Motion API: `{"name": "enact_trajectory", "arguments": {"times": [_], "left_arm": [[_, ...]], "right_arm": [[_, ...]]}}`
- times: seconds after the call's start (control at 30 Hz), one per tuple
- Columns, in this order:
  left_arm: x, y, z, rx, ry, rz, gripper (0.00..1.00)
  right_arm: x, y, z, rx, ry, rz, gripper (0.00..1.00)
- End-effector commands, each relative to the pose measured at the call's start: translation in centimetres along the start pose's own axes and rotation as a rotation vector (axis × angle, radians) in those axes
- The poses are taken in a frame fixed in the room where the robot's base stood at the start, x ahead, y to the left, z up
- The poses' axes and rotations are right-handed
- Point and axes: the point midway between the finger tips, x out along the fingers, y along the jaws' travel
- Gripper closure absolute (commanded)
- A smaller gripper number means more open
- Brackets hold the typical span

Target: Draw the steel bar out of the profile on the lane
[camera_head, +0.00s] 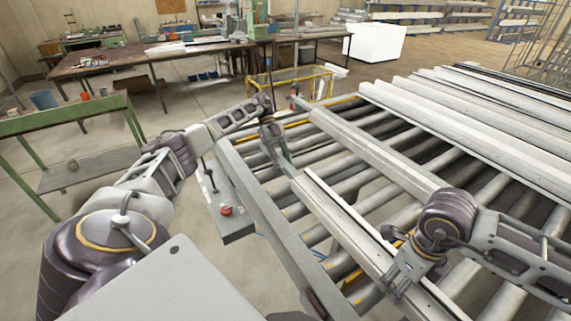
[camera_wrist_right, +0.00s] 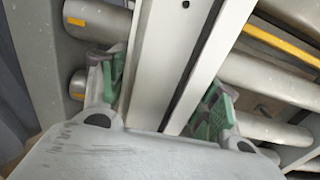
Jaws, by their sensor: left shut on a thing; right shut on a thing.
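The pale profile (camera_head: 346,228) lies lengthwise on the roller lane, a long channel with a slot along its top. I cannot tell whether this strip is the steel bar or the channel floor. My right gripper (camera_head: 398,278) is shut across the near part of the profile, green pads on both sides. My left gripper (camera_head: 284,163) is shut at the profile's far end. What it grips there is too small to tell, profile or bar.
Several more pale profiles (camera_head: 480,140) lie across the rollers to the right. A grey side rail (camera_head: 262,215) edges the lane on the left, with a control box with a red button (camera_head: 226,210) beside it. A green bench (camera_head: 62,120) stands further left.

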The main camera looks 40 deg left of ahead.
Motion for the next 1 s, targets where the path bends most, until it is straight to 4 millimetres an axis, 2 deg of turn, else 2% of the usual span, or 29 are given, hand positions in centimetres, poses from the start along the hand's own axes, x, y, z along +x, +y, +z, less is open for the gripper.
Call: {"name": "enact_trajectory", "arguments": {"times": [0.37, 0.77, 0.8, 1.0], "left_arm": [[-1.3, 0.1, 1.4, -0.004, -0.002, -0.001, 1.0], [-1.4, 0.2, 1.6, -0.005, -0.003, 0.001, 1.0], [-1.4, 0.2, 1.6, -0.005, -0.003, 0.001, 0.71], [-1.3, 0.2, 1.6, -0.005, -0.002, 0.002, 0.48]], "right_arm": [[-0.1, 0.0, 0.0, 0.0, -0.002, -0.001, 0.97], [-0.1, 0.0, 0.1, 0.0, -0.003, -0.001, 0.97], [-0.1, 0.0, 0.1, 0.0, -0.003, -0.001, 0.97], [-0.1, 0.0, 0.1, -0.001, -0.003, -0.001, 0.97]]}}
